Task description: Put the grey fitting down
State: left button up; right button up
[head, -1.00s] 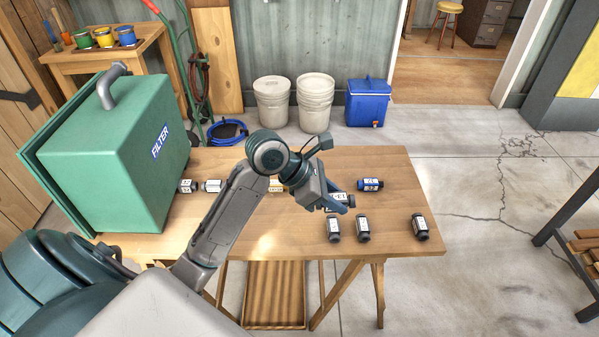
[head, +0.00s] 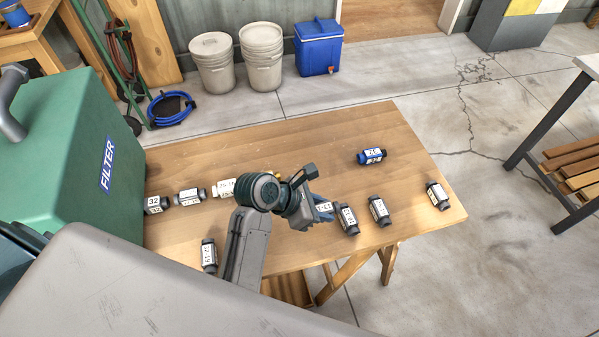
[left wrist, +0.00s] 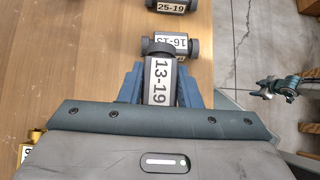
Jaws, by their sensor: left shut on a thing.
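My left gripper (head: 318,208) is shut on a grey fitting labelled 13-19 (left wrist: 161,85), held between its blue fingers in the left wrist view. In the head view, the held fitting (head: 324,208) is close to the left side of a dark fitting (head: 347,218) on the wooden table (head: 310,142). In the left wrist view, its far end overlaps a fitting labelled 16-13 (left wrist: 172,43); I cannot tell whether they touch. I cannot tell whether the held fitting touches the table. A teal and grey part (left wrist: 268,88), probably my right gripper, shows at the right there.
More dark fittings stand to the right (head: 379,210), (head: 438,195); a blue fitting (head: 371,156) lies behind. Other fittings (head: 156,205) lie at left, and one (head: 209,255) near the front edge. A green filter box (head: 60,150) stands left. The table's back middle is clear.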

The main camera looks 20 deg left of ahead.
pick_arm(q)
jog(key=w+a, duration=0.3)
jog(key=w, duration=0.1)
jog(key=w+a+f+p, duration=0.1)
jog(key=w+a, duration=0.2)
jog(key=w, duration=0.1)
jog(key=w+a+p, duration=0.1)
jog(key=w+a, duration=0.2)
jog(key=w, duration=0.2)
jog(key=shift+w+f, duration=0.1)
jog(key=shift+f, duration=0.15)
jog(key=shift+d+f+p, duration=0.1)
jog(key=shift+f+p, duration=0.45)
jog(key=shift+f, duration=1.2)
pick_arm(e)
jog(key=r, duration=0.1)
jog(key=w+r, duration=0.1)
jog(key=r, duration=0.1)
jog(key=shift+a, duration=0.15)
jog(key=shift+r, duration=0.15)
pick_arm(q)
jog(key=o, duration=1.1)
jog(key=shift+f, duration=0.1)
jog(key=shift+c, duration=0.2)
